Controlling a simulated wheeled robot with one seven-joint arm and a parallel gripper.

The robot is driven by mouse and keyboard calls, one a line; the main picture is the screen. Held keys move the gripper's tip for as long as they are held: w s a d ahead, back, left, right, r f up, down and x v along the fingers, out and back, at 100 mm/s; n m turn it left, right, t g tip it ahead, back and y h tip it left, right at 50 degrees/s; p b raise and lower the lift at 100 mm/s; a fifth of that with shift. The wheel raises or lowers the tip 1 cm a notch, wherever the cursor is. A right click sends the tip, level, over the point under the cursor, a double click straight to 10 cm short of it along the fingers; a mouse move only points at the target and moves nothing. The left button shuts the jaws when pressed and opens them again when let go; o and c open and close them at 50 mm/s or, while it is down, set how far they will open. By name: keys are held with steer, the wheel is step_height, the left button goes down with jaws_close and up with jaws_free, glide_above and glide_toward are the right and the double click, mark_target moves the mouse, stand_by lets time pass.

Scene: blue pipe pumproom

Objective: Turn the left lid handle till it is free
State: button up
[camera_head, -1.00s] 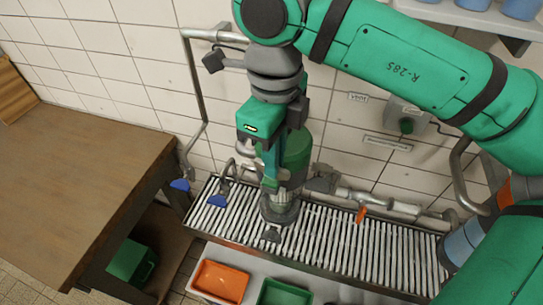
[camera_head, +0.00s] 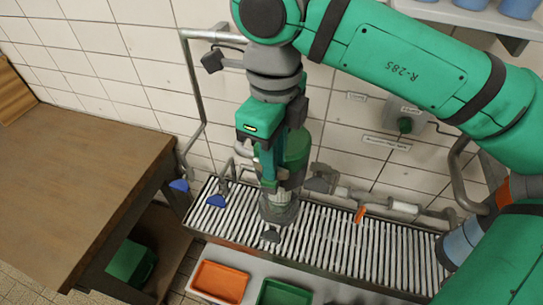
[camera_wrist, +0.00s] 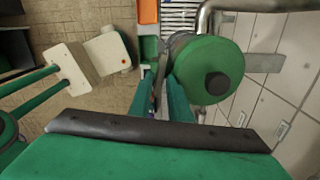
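A housing with a green cylinder (camera_head: 298,150) and a grey round base (camera_head: 280,212) stands on the slatted grate (camera_head: 385,250). My gripper (camera_head: 268,186) points down in front of its left side. In the wrist view my two green fingers (camera_wrist: 160,82) have a narrow gap between them, with a thin grey part in or behind it. I cannot tell whether they grip it. The green cylinder, with a dark round cap, is close to the right finger in the wrist view (camera_wrist: 207,68). I cannot make out the left lid handle; my gripper and arm cover that side.
A wooden table (camera_head: 80,185) stands at the left. An orange tray (camera_head: 220,281) and a green tray (camera_head: 284,292) lie below the grate. A tiled wall (camera_head: 130,75) stands behind.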

steer(key=shift+w+a, duration=0.1)
steer(key=shift+w, duration=0.1)
steer(key=shift+a, duration=0.1)
stand_by(0.4)
steer(key=shift+r, duration=0.55)
step_height(320, 180, up, 10)
steer(key=shift+s+f, duration=0.15)
steer(key=shift+s, duration=0.05)
steer(key=shift+w, duration=0.1)
